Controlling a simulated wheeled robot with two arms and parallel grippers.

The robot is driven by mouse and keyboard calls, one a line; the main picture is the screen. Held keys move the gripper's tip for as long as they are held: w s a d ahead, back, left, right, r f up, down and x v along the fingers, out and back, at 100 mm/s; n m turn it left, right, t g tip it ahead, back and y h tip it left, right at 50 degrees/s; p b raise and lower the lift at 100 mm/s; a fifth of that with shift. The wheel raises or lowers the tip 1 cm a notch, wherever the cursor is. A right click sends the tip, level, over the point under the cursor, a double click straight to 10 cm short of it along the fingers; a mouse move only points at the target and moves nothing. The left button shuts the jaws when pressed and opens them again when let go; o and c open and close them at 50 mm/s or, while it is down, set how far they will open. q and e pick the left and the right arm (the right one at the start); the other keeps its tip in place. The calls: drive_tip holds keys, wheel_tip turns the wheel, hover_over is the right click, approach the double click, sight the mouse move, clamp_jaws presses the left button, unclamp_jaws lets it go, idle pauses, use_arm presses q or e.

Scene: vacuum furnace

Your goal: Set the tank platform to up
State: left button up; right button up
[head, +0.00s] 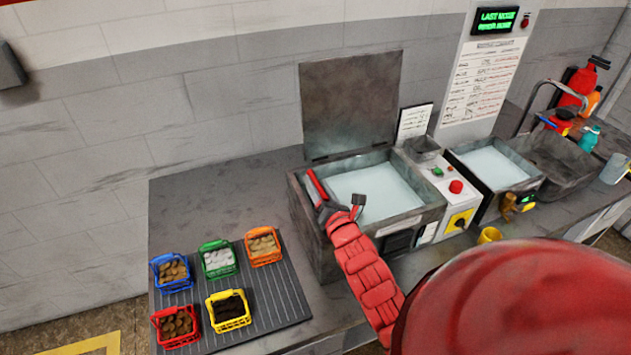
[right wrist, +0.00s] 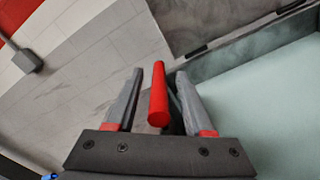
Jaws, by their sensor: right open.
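A red lever handle (head: 316,185) rises at the left rim of the left tank (head: 375,232), which holds pale liquid; no platform can be made out in it. In the right wrist view the red handle (right wrist: 158,95) stands between the two grey fingers of my right gripper (right wrist: 158,74), with gaps at both sides. In the head view my right gripper (head: 341,206) is open over the tank's left side, its red arm coming from the lower right. The lever's lower end is hidden by the gripper. My left gripper is not in view.
The tank's lid (head: 350,103) stands open at the back. Several coloured baskets (head: 218,259) sit on a ribbed mat (head: 276,300) at the left.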

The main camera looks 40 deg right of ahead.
drive_tip(key=shift+x, duration=0.75)
drive_tip(key=shift+a, duration=0.1)
drive_tip(key=shift+c, duration=0.4)
clamp_jaws()
idle(0.5)
